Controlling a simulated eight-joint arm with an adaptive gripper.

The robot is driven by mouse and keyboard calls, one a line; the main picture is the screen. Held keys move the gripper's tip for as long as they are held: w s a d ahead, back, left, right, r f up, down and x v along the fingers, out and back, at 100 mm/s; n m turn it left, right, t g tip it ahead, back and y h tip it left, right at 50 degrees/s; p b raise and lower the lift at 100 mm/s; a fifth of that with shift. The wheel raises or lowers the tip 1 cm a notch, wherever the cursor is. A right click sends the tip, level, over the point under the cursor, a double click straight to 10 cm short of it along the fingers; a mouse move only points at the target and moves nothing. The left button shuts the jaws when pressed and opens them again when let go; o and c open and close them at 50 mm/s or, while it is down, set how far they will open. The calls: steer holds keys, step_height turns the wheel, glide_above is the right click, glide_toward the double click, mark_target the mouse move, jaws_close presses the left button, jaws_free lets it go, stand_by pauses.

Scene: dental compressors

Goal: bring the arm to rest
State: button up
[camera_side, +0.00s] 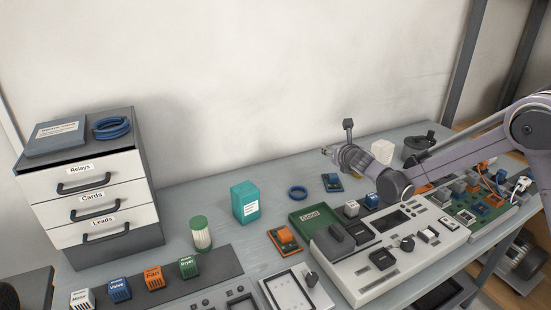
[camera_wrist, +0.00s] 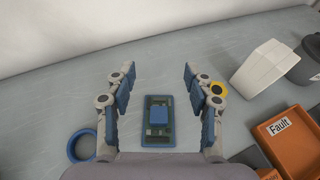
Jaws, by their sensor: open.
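My gripper (camera_side: 328,151) is at the left end of my arm in the side view, above the back of the bench. In the wrist view its two fingers (camera_wrist: 158,74) stand wide apart with nothing between them. A small dark board with a blue block (camera_wrist: 158,115) lies flat on the bench below, framed between the fingers. It also shows in the side view (camera_side: 332,183), under the gripper and apart from it.
A blue ring (camera_side: 298,193) lies left of the board. A white block (camera_side: 382,151) and a dark container (camera_side: 418,148) stand behind my arm. An orange Fault tray (camera_wrist: 290,138) is at right. The green Good tray (camera_side: 310,216) and grey test unit (camera_side: 372,274) are in front.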

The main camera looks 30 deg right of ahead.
steer(key=s+r+m+g+y, duration=0.15)
steer(key=s+r+m, duration=0.25)
steer(key=s+m, duration=0.45)
steer(key=s+r+m+g, duration=0.2)
steer(key=s+r+m, duration=0.2)
steer(key=s+m, duration=0.45)
steer(key=s+a+f+m+g+y, duration=0.1)
steer(key=s+a+f+m, duration=0.1)
steer(key=s+m, duration=0.5)
steer(key=s+a+f+m+g+y, duration=0.1)
steer(key=s+a+m, duration=0.3)
steer(key=s, duration=0.9)
steer(key=f+m+y, duration=0.1)
steer(key=m, duration=0.2)
steer(key=shift+f+m, duration=0.3)
steer(key=shift+f, duration=0.05)
